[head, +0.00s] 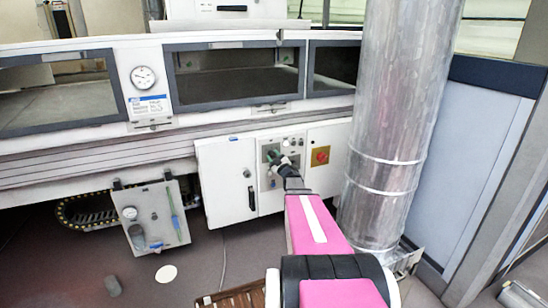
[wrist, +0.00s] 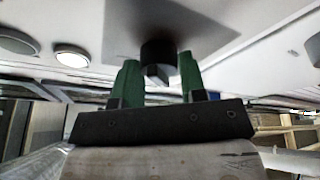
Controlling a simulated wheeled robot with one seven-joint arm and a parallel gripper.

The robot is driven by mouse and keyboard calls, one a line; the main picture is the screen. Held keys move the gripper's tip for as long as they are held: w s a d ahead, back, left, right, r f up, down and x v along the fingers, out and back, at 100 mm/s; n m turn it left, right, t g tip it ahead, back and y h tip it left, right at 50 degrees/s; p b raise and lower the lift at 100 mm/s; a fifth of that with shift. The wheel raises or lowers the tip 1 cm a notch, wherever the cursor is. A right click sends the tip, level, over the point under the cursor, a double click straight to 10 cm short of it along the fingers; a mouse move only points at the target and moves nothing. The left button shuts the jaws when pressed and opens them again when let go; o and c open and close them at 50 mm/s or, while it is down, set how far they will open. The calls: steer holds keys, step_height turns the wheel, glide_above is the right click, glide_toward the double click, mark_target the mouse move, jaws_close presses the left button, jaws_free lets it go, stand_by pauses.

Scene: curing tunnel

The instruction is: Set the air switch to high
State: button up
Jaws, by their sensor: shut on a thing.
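The air switch appears to be the black knob (wrist: 158,50) on a grey plate (wrist: 205,32) in the wrist view. My gripper (wrist: 158,75) has green fingers on either side of the knob and is shut on it. In the head view, my gripper (head: 274,157) is at the white control panel (head: 297,190) under the tunnel, and my arm and gripper hide the knob. Its setting and any marks around it cannot be read.
A red switch on a yellow plate (head: 320,156) is just right of my gripper. A white cabinet door (head: 225,180) is to the left. A large metal duct (head: 395,120) stands close to the right of my arm. A gauge (head: 143,78) is on the tunnel front.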

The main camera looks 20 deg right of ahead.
steer(key=m+h, duration=0.1)
steer(key=m, duration=0.2)
steer(key=m+h, duration=0.2)
steer(key=m, duration=0.2)
steer(key=shift+a+t, duration=0.1)
steer(key=shift+t, duration=0.3)
steer(key=m+h, duration=0.1)
steer(key=m, duration=0.2)
steer(key=m+h, duration=0.2)
steer(key=m, duration=0.1)
steer(key=shift+s+a, duration=0.1)
steer(key=m+h, duration=0.1)
steer(key=m, duration=0.2)
steer(key=m+g+h, duration=0.1)
steer(key=m, duration=0.2)
steer(key=shift+a+r+g+h, duration=0.1)
steer(key=shift+r+g+h, duration=0.05)
steer(key=shift+g+h, duration=0.15)
steer(key=m+g, duration=0.1)
steer(key=m, duration=0.2)
steer(key=m+h, duration=0.1)
steer(key=m, duration=0.2)
steer(key=shift+r+g, duration=0.1)
steer(key=shift+g, duration=0.3)
steer(key=shift+a+m, duration=0.1)
steer(key=shift+m, duration=0.2)
steer(key=o, duration=0.9)
steer(key=shift+a, duration=0.15)
steer(key=shift+s, duration=0.15)
